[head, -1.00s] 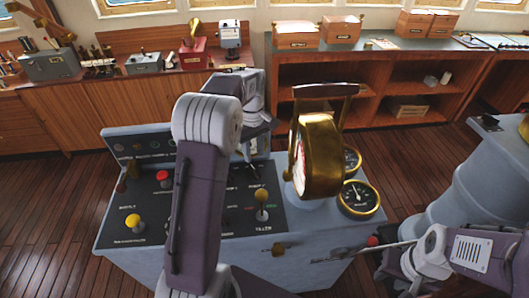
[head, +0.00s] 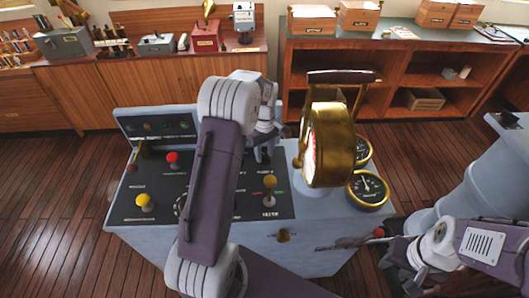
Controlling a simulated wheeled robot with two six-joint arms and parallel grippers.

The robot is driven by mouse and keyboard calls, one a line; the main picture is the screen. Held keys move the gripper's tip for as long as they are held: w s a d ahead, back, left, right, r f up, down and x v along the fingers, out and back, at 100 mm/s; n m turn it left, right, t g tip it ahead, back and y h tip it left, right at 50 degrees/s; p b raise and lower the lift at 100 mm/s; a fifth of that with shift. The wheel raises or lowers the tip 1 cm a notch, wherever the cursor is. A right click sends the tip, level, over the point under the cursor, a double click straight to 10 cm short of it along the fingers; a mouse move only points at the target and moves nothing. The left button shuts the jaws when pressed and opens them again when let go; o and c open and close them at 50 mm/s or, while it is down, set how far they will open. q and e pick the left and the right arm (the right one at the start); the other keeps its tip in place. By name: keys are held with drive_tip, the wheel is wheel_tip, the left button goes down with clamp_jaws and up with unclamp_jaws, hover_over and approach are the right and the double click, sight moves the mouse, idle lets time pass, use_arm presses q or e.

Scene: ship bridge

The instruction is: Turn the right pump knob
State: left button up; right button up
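The blue-grey console (head: 230,236) has a dark control panel on top. My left arm reaches across it. My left gripper (head: 263,157) points down at the panel's right part, near small pump lettering. I see no right pump knob clearly; the gripper and arm cover that area. A round dark control (head: 180,206) shows partly at the arm's left edge. A yellow-topped lever (head: 270,183) stands just in front of the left gripper. My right gripper (head: 338,244) is low beside the console's front right, away from the panel, seen nearly edge-on. I see nothing held in it.
A brass telegraph (head: 333,145) with a top handle rises right of the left gripper. Brass gauges (head: 368,189) sit beside it. A red knob (head: 172,158) and yellow knob (head: 146,202) are on the panel's left. Wooden shelves (head: 390,75) stand behind, across open floor.

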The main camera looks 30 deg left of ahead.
use_arm(q)
drive_tip(key=shift+w, duration=0.15)
clamp_jaws()
drive_tip(key=shift+m, duration=0.3)
drive_tip(key=shift+r+m+p, duration=0.15)
drive_tip(key=shift+m+p, duration=0.7)
drive_tip(key=shift+m, duration=0.15)
drive_tip(key=m+p, duration=0.1)
drive_tip(key=m, duration=0.1)
drive_tip(key=shift+m, duration=0.3)
drive_tip(key=m+p, duration=0.1)
drive_tip(key=m, duration=0.2)
drive_tip(key=shift+p, duration=0.3)
drive_tip(key=shift+m+p, duration=0.45)
drive_tip(key=shift+m, duration=1.65)
